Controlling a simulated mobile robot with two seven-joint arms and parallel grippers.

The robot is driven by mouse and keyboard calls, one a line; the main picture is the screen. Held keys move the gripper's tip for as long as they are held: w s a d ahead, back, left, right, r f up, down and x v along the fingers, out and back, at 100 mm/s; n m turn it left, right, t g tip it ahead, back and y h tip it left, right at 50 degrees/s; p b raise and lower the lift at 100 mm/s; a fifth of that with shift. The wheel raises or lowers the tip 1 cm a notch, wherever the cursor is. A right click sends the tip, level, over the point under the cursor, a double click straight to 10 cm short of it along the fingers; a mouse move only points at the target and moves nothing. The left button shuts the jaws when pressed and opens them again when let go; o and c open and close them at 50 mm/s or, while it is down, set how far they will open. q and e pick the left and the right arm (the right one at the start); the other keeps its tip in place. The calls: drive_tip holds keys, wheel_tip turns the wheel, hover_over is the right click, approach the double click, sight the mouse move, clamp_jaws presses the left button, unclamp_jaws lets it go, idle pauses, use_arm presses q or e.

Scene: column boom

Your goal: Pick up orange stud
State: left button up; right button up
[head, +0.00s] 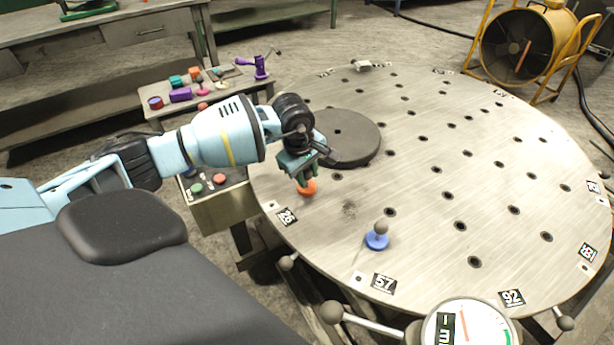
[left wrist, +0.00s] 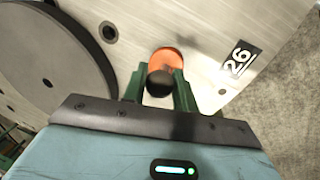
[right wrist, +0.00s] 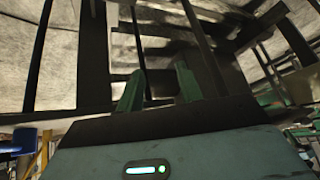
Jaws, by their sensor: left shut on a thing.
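The orange stud (head: 308,188) has an orange base and a dark round knob. It is at the near left edge of the round metal table, beside the 26 label. My left gripper (head: 303,176) is above it, pointing down, with its green fingers shut on the knob. The left wrist view shows the orange base (left wrist: 180,62) beyond the dark knob (left wrist: 160,84) between the fingers. I cannot tell whether the base touches the table. My right gripper (right wrist: 158,72) shows only in the right wrist view, its fingers apart with nothing between them.
The round table (head: 440,190) has many holes. A blue stud (head: 377,239) stands nearer the front. A dark round disc (head: 352,135) lies just behind my left gripper. A side bench (head: 228,99) holds small coloured parts. A gauge (head: 466,327) is at the front edge.

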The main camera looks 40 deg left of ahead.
use_arm(q)
drive_tip(key=shift+r, duration=0.75)
wheel_tip(320, 180, up, 2)
drive_tip(key=shift+r, duration=0.1)
drive_tip(key=s+r+b, duration=0.1)
drive_tip(key=s, duration=1.5)
drive_tip(key=shift+d, duration=0.25)
drive_tip(key=shift+d+r, duration=0.1)
